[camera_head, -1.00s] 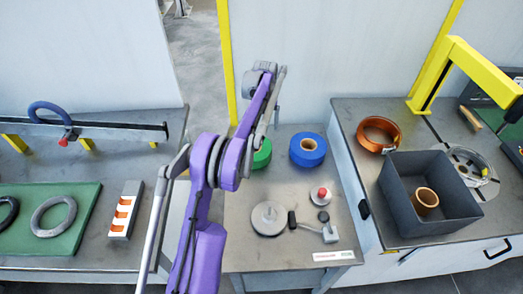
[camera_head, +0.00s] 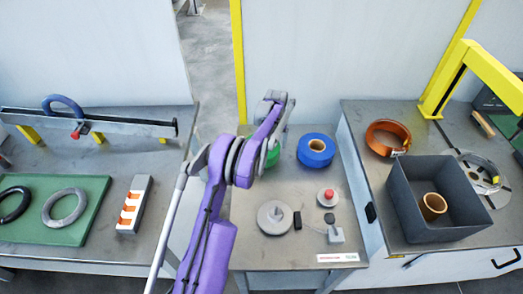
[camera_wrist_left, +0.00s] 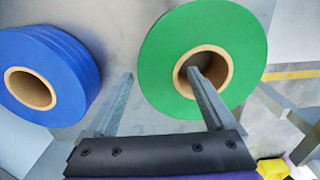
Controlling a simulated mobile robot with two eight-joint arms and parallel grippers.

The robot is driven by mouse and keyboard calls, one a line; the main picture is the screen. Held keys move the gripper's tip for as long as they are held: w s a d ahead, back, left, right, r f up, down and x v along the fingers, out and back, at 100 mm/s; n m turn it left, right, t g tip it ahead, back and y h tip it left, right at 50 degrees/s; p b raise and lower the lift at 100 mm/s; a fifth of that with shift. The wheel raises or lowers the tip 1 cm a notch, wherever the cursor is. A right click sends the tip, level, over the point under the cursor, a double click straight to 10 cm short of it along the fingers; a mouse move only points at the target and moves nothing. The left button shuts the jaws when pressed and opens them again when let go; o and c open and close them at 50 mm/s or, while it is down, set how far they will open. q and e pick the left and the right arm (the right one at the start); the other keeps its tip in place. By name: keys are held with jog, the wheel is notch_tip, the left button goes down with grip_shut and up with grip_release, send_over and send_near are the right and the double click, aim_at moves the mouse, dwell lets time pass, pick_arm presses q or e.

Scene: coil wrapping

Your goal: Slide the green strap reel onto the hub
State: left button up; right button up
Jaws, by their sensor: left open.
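The green strap reel (camera_head: 273,157) stands at the back of the middle table, mostly hidden behind my arm in the head view. In the left wrist view the green reel (camera_wrist_left: 160,50) shows its flat face and brown core. My left gripper (camera_wrist_left: 160,73) is open. One finger overlaps the core's opening, and the other is beyond the reel's left edge; I cannot tell how deep either reaches. In the head view my left gripper (camera_head: 277,112) is above the reel. The grey round hub (camera_head: 270,219) with a central post is empty near the table's front. My right gripper is not in view.
A blue reel (camera_head: 316,151) lies beside the green one and also shows in the left wrist view (camera_wrist_left: 75,75). A red button (camera_head: 329,194) and a small grey fixture (camera_head: 335,235) stand right of the hub. A dark bin (camera_head: 439,231) is on the right table.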

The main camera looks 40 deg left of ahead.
pick_arm(q)
jog(key=shift+c, duration=0.3)
grip_shut()
jog(key=shift+r, duration=0.15)
dwell(0.3)
jog(key=shift+r, duration=0.35)
notch_tip(320, 180, up, 8)
jog(key=s+d+r+n+b, duration=0.2)
jog(key=s+d+r+n, duration=0.1)
jog(key=s+d, duration=0.6)
jog(key=s+d+r+n+b, duration=0.2)
jog(key=s+d+r, duration=0.3)
jog(key=s+d, duration=0.4)
jog(key=d+n, duration=0.1)
jog(key=d, duration=0.1)
jog(key=shift+s+d, duration=0.35)
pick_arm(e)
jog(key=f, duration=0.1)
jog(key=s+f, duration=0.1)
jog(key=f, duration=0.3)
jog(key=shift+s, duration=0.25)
